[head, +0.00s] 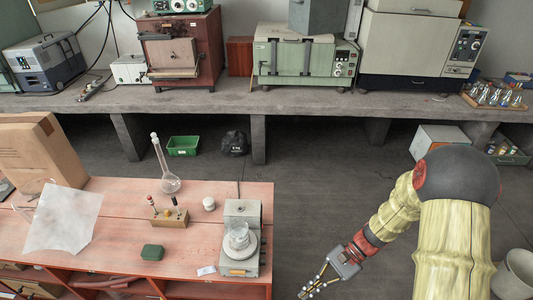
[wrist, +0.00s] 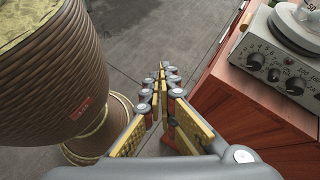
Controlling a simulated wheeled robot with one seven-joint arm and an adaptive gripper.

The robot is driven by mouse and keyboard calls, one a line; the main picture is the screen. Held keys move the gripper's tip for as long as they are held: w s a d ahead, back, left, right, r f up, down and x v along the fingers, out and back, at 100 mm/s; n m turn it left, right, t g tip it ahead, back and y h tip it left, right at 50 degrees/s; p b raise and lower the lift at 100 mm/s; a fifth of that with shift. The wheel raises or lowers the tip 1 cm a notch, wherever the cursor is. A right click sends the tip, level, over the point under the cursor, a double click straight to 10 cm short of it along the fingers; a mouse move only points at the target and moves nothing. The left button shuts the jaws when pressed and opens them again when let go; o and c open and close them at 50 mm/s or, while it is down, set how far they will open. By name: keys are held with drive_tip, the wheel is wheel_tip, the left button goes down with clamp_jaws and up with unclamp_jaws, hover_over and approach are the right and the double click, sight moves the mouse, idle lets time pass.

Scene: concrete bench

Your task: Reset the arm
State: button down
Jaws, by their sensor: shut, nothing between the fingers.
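My gripper (head: 312,284) hangs at the lower right of the head view, over the floor just right of the red-topped bench. Its fingers are shut with nothing between them. My arm reaches down to it from the right, bent at a dark round joint. In the wrist view my gripper (wrist: 160,72) points at the floor, its fingertips together. The side of the red bench (wrist: 245,110) is close on the right in that view.
A concrete bench (head: 220,101) with machines runs behind. Grey floor (head: 325,190) is free between them.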

drive_tip(key=s+d+r+n+t+h, duration=0.1)
drive_tip(key=d+r+n+t+h, duration=0.1)
drive_tip(key=d+r+n+h, duration=0.35)
drive_tip(key=s+d+r+n+t+h, duration=0.2)
drive_tip(key=d+r+t+h, duration=0.1)
drive_tip(key=r, duration=0.6)
wheel_tip(320, 180, up, 13)
drive_tip(key=s+a+n+t+h+b, duration=0.1)
drive_tip(key=s+a+n+t, duration=0.1)
drive_tip(key=t, duration=0.3)
drive_tip(key=shift+r+n+t+b, duration=0.15)
drive_tip(key=shift+n+t+b, duration=0.25)
drive_tip(key=shift+n, duration=0.05)
